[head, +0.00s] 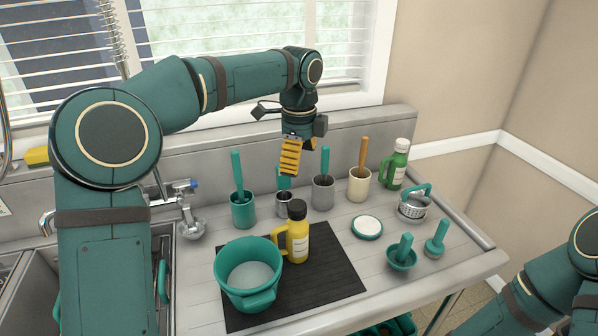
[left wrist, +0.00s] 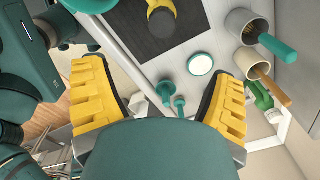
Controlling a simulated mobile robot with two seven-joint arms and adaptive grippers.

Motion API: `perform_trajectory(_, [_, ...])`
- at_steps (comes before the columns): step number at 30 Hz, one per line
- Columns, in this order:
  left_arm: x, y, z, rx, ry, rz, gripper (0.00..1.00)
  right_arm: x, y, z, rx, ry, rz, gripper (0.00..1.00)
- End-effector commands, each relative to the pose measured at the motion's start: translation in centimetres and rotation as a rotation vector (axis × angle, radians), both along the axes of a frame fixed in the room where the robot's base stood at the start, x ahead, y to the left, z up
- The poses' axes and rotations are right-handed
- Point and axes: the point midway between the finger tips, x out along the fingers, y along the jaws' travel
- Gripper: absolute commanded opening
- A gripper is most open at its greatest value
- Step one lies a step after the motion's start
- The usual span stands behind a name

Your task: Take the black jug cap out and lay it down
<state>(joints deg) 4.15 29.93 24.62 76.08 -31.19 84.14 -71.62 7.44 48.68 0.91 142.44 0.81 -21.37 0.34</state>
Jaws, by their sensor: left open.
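The yellow jug (head: 299,245) stands upright on the black mat, with the black jug cap (head: 297,209) on its top. In the left wrist view the jug (left wrist: 154,4) is cut by the top edge, and the cap (left wrist: 162,22) shows as a dark round shape. My left gripper (head: 290,157) hangs above the counter, higher than the cap and behind it, apart from it. Its yellow fingers are spread wide with nothing between them, as the left wrist view (left wrist: 158,75) shows. My right gripper is out of view; only part of that arm shows at the right edge.
A teal pot (head: 248,292) stands left of the jug on the mat (head: 325,284). Cups with handled tools (head: 243,212) line the back. A green jug (head: 396,172) is at back right. A round lid (head: 367,227) lies right; bare counter (head: 340,225) lies between it and the jug.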

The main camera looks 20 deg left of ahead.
Motion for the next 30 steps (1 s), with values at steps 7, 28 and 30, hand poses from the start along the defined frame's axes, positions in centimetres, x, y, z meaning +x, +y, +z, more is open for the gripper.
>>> perform_trajectory(7, [0.0,0.0,-1.9,0.000,0.002,0.000,0.85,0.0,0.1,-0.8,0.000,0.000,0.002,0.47])
perform_trajectory(28, [0.0,0.1,-13.2,0.001,0.003,0.001,0.85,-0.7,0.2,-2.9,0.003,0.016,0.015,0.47])
perform_trajectory(30, [0.0,0.1,-13.7,0.000,0.002,0.000,0.85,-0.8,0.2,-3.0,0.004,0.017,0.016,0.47])
